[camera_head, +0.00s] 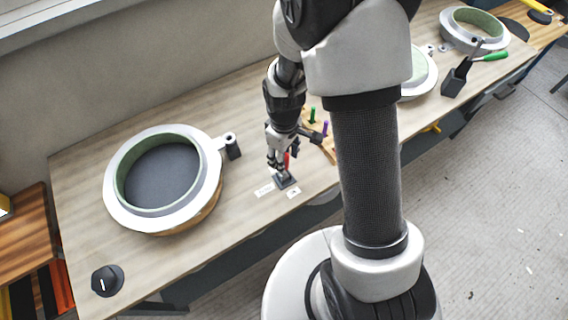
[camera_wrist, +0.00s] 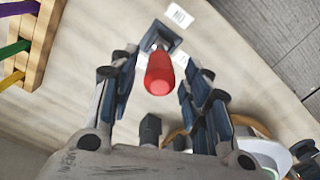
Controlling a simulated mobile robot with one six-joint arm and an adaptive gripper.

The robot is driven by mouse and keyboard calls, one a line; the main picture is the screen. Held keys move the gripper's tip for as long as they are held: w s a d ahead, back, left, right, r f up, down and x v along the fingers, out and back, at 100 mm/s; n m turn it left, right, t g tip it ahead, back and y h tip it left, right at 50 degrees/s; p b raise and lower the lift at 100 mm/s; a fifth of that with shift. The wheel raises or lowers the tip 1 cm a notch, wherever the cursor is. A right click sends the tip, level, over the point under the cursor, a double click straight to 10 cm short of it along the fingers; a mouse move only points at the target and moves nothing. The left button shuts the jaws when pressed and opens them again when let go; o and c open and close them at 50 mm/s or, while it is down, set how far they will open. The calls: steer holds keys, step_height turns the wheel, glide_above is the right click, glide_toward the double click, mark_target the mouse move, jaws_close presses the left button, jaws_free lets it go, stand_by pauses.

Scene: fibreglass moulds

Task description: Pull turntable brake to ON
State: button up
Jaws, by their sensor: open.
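The brake lever has a red handle (camera_wrist: 159,75) on a dark square base (camera_wrist: 160,38). In the head view the red handle (camera_head: 287,159) stands on its base (camera_head: 286,181) near the table's front edge, partly hidden by my gripper (camera_head: 281,163). My gripper (camera_wrist: 160,66) is open, with one finger on each side of the red handle; I cannot tell whether either touches it. One white label (camera_wrist: 179,15) lies beyond the base. Two labels, left (camera_head: 264,189) and right (camera_head: 293,193), show beside the base; their lettering is too small to read surely.
A large round mould (camera_head: 120,205) with a green inner ring is at the left. A wooden rack (camera_wrist: 38,50) with coloured pegs is close to the gripper. A black knob-like object (camera_head: 107,281) sits at the front left corner. More moulds and a dark holder (camera_head: 455,82) are at right.

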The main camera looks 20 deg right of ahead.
steer(key=shift+f+b, duration=0.35)
steer(key=shift+f, duration=1.45)
steer(key=shift+c, duration=0.5)
jaws_close()
